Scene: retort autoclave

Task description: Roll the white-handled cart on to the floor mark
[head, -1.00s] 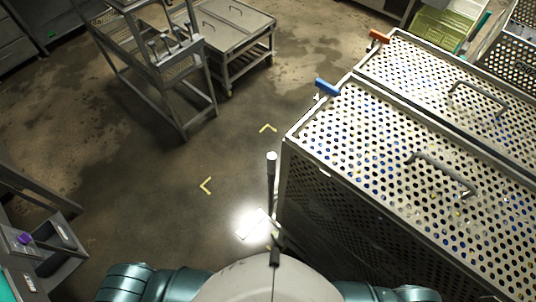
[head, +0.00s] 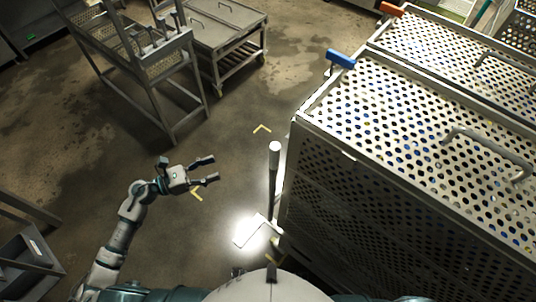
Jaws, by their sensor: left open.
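A white-topped handle (head: 274,148) on a dark upright bar stands at the left side of the nearest perforated metal cart (head: 375,130). I cannot tell for sure that the bar is fixed to this cart. The floor mark shows as yellow corner pieces, one farther off (head: 262,128) and one nearer (head: 196,194), on bare floor left of the cart. My left gripper (head: 210,169) is open and empty, above the floor by the nearer corner piece, left of the white handle and apart from it. My right gripper is not in view.
A blue handle (head: 340,58) and an orange handle (head: 392,9) stick out at the carts' far corners. A grey wheeled table (head: 225,25) and a metal rack (head: 140,65) stand at the back left. A grey tray unit (head: 35,245) is at lower left. The middle floor is clear.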

